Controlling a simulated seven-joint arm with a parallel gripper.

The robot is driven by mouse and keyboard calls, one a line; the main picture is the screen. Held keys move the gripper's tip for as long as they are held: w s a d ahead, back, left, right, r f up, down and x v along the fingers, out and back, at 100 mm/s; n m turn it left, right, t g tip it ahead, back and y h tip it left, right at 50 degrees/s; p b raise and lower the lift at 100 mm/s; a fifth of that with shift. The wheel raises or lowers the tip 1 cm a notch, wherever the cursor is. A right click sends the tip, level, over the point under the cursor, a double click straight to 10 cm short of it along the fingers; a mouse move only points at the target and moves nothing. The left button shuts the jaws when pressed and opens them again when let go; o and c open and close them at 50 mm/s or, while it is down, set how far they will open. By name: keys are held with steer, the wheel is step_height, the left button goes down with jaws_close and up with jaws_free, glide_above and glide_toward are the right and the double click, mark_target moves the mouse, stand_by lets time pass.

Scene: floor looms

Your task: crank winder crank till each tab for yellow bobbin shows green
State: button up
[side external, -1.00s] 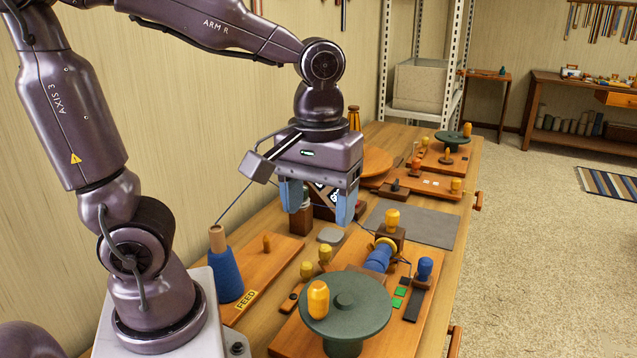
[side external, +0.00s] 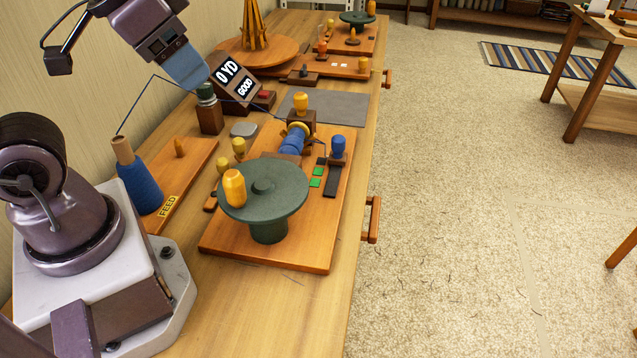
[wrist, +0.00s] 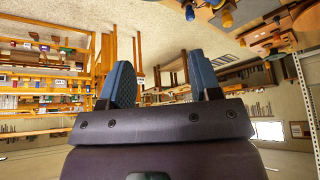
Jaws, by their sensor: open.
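The near winder crank is a dark green disk (side external: 285,208) with a yellow-orange knob (side external: 234,187) at its left rim. Two tabs, a rear tab (side external: 318,171) and a front tab (side external: 315,183), both show green. A sign (side external: 231,78) reads "0 YD" and "GOOD". My gripper (side external: 188,72) is above and left of the sign, apart from the crank. In the wrist view its blue fingers (wrist: 160,82) are apart with nothing between them.
A blue thread cone (side external: 137,180) stands on the FEED board at left, its thread running toward the bobbin. A blue-knobbed lever (side external: 338,147) stands right of the tabs.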

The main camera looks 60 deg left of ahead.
mark_target(229, 188)
steer(key=w+d+f+m+g+y, duration=0.1)
steer(key=w+d+f+m+g, duration=0.3)
steer(key=w+f+g, duration=0.35)
steer(key=shift+m+g+y, duration=0.5)
steer(key=shift+m+g, duration=0.1)
steer(key=shift+g, duration=0.35)
steer(key=x, duration=0.9)
steer(key=s+x, duration=0.1)
steer(key=x, duration=0.3)
steer(key=shift+s+f, duration=0.1)
steer(key=shift+f, duration=0.1)
steer(key=shift+c, duration=0.2)
